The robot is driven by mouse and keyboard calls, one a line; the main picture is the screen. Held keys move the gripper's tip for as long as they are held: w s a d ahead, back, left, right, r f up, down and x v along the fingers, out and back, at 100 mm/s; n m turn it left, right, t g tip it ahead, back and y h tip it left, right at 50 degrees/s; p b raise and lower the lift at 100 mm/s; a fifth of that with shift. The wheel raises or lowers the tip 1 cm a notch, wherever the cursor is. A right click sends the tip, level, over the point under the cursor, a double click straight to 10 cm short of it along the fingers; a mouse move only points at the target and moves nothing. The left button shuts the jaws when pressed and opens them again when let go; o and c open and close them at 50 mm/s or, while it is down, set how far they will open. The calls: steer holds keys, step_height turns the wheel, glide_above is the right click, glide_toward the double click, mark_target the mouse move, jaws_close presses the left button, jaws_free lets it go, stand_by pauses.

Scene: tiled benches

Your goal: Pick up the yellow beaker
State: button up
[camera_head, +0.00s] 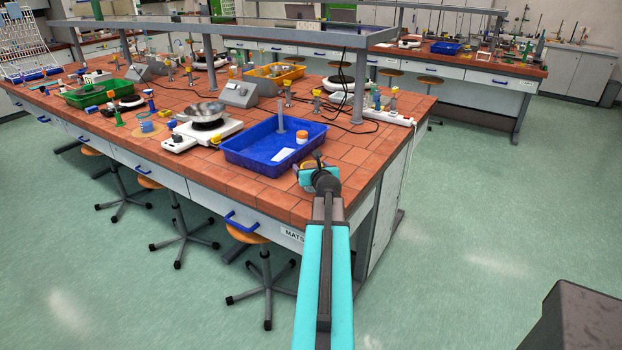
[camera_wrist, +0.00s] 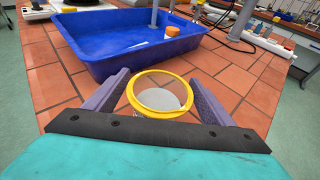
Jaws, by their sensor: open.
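The yellow beaker (camera_wrist: 160,96) shows in the wrist view as a clear vessel with a yellow rim, upright on the red-brown tiled bench. My gripper (camera_wrist: 161,82) is open, with one finger on each side of the beaker. The beaker stands between the fingers, and a gap shows beside its rim. Its lower part is hidden by my gripper's body. In the head view my gripper (camera_head: 308,165) is over the bench's near right corner, and the beaker cannot be made out clearly there.
A blue tray (camera_wrist: 84,57) stands just beyond the beaker; it also shows in the head view (camera_head: 235,157). It holds a white-and-orange jar and a grey post. A hotplate (camera_head: 203,134) stands left of it. A power strip (camera_head: 388,117) and cables lie behind. Stools stand below.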

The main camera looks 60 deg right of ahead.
mark_target(310, 162)
steer(key=shift+x, duration=0.85)
steer(key=c, duration=1.2)
steer(key=shift+r, duration=0.1)
steer(key=shift+r, duration=1.5)
steer(key=shift+s+a+r, duration=0.1)
steer(key=shift+s+r, duration=0.15)
steer(key=s+a+b, duration=0.1)
steer(key=s, duration=0.2)
steer(key=s+a+b, duration=0.1)
steer(key=s+a, duration=0.1)
steer(key=s, duration=0.1)
steer(key=s+a+b, duration=0.2)
steer(key=s, duration=0.1)
steer(key=shift+r, duration=0.3)
